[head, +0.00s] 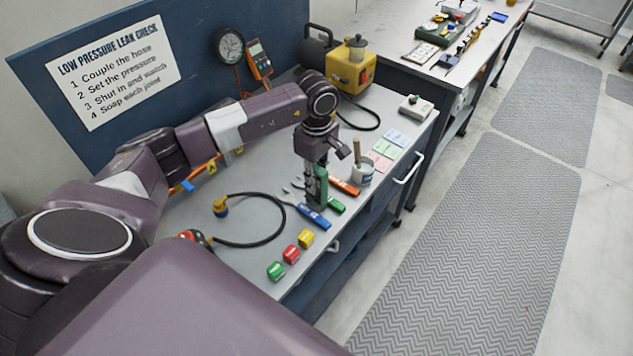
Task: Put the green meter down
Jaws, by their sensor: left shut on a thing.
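My left gripper (317,172) points down over the front part of the grey workbench (222,180). It is shut on the green meter (321,190), a dark green upright thing mostly hidden by the fingers. The meter's lower end is close to the bench top, among hand tools; I cannot tell whether it touches. My right gripper is not in view.
Blue-handled (313,217), green-handled (336,205) and orange-handled (345,187) tools lie around the gripper. A cup with a brush (361,174) stands to the right. A black hose (255,245) and coloured blocks (291,254) lie nearer.

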